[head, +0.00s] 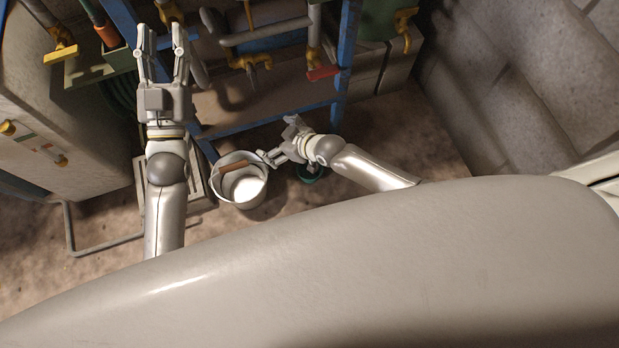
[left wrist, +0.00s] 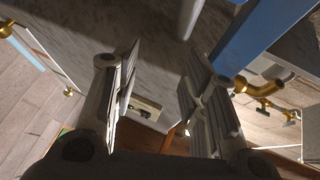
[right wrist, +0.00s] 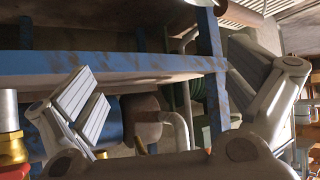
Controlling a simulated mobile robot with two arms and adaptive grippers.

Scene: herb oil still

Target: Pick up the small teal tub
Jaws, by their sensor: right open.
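The small teal tub (head: 312,173) stands on the floor in the head view, mostly hidden under my right forearm, with only part of its teal side and rim showing. My right gripper (head: 276,140) is open and empty, up and left of the tub in the picture, between the bucket and the blue frame. In the right wrist view its two fingers are wide apart with nothing between them, and the tub does not show. My left gripper (head: 161,38) is open and empty at the upper left, far from the tub. The left wrist view shows its fingers apart.
A metal bucket (head: 240,189) with white contents stands left of the tub. A blue frame (head: 344,62) with pipes and brass valves rises behind my right gripper. A pale cabinet (head: 50,130) stands at the left. Bare floor (head: 425,135) lies to the right.

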